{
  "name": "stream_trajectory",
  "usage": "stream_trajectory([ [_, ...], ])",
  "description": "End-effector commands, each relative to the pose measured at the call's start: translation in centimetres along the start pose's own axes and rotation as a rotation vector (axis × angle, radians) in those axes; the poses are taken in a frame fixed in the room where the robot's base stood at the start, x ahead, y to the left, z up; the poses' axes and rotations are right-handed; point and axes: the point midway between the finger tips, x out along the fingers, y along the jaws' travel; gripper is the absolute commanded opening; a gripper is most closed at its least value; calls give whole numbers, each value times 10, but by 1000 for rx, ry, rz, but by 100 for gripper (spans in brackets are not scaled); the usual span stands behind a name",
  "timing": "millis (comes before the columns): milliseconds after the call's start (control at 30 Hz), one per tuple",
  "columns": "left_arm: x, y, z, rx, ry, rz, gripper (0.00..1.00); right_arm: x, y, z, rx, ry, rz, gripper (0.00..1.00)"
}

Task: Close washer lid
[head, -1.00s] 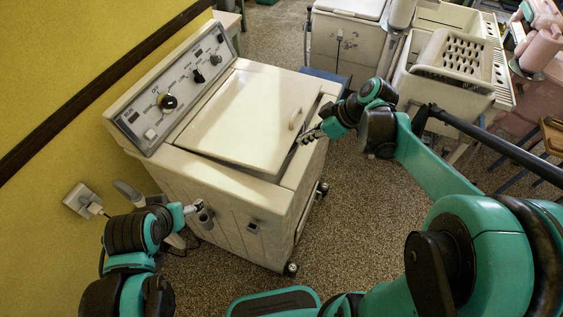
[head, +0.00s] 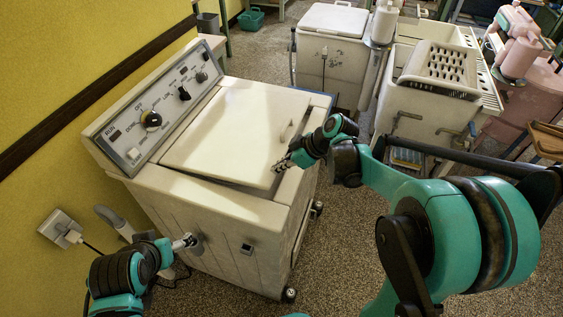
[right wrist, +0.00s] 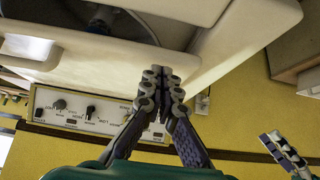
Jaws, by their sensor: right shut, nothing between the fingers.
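The washer (head: 225,225) is a cream box with a control panel (head: 160,110) along its wall side. Its lid (head: 235,125) lies nearly flat over the top, with a small handle (head: 287,130) near its right edge. A dark gap shows under the lid's near edge, so it looks slightly ajar. My right gripper (head: 281,166) is shut and empty at the lid's near right corner; contact is unclear. In the right wrist view its fingertips (right wrist: 158,80) are together close to the lid (right wrist: 90,70). My left gripper (head: 186,241) is at the washer's front; its jaws are too small to judge.
A yellow wall with an outlet (head: 60,228) is at the left. Another white washer (head: 328,60) and a tub with a slotted basket (head: 440,68) stand behind and to the right. Speckled floor is free to the right of the washer.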

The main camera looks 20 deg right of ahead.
Motion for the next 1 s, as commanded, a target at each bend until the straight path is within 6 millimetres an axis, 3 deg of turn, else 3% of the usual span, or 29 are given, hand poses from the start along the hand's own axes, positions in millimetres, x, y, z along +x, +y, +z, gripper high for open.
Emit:
stream_trajectory([
  [467, 3, 0, 2, 0, 0, 0, 75, 6, 0, 6, 0, 0, 0, 0],
  [767, 21, 0, 15, 0, 0, 0, 75, 28, 0, 31, 1, 0, 1, 0],
  [1000, 19, 0, 13, 0, 0, 0, 75, 27, 0, 30, 0, 0, 0, 0],
])
